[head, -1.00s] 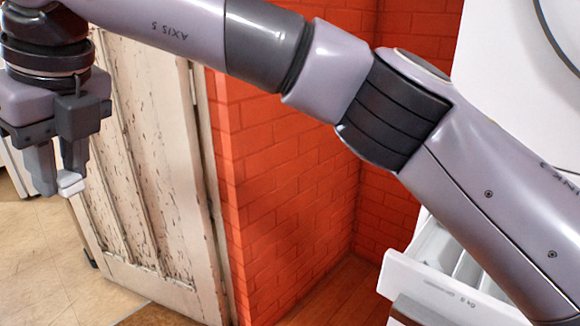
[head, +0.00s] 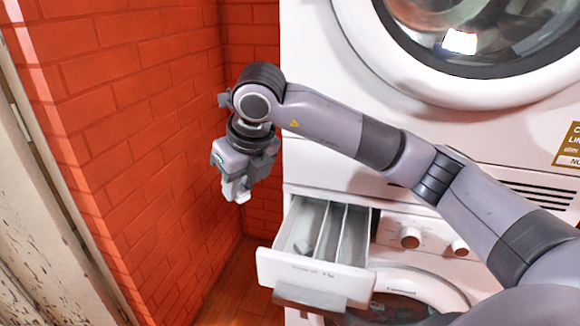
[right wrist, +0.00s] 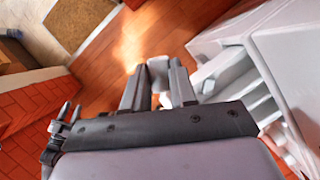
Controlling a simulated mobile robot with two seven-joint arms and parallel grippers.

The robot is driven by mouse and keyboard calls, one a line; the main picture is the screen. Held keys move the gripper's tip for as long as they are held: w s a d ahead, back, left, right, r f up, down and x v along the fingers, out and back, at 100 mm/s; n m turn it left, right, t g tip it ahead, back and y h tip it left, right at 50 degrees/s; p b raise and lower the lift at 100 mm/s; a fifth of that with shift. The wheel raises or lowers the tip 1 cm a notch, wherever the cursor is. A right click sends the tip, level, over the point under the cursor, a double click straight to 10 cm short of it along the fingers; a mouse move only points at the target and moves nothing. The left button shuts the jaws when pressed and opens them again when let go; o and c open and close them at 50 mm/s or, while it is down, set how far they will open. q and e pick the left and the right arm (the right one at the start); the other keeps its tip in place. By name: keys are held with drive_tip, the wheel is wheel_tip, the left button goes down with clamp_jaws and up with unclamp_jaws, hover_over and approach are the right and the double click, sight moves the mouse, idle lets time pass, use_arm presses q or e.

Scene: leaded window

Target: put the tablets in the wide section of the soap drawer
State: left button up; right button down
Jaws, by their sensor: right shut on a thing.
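My right gripper (head: 236,188) hangs fingers down in front of the brick wall, left of the soap drawer and above its level. It is shut on a small white tablet (right wrist: 158,70), which shows between the fingers in the right wrist view. The white soap drawer (head: 308,262) is pulled out of the lower machine. Dividers split it lengthwise; the wide section (head: 306,222) is on the left, with narrower ones to its right. A greyish shape lies in the wide section; I cannot tell what it is. My left gripper is out of view.
A red brick wall (head: 130,130) stands close on the left. A white machine with a round door (head: 480,70) is stacked above the lower one. Control knobs (head: 410,237) sit right of the drawer. The space above the drawer front is clear.

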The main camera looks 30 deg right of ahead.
drive_tip(key=s+d+f+m+h+p, duration=0.1)
drive_tip(key=s+d+m+p, duration=0.15)
drive_tip(key=d, duration=0.65)
drive_tip(key=f+b, duration=0.1)
drive_tip(key=f, duration=0.1)
drive_tip(key=s+f+b, duration=0.1)
drive_tip(key=f+b, duration=0.1)
drive_tip(key=d+f+b, duration=0.1)
drive_tip(key=f, duration=0.1)
drive_tip(key=shift+s+f+b, duration=0.15)
drive_tip(key=shift+f+b, duration=0.15)
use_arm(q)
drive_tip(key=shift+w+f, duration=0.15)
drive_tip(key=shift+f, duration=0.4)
use_arm(e)
drive_tip(key=c, duration=0.8)
unclamp_jaws()
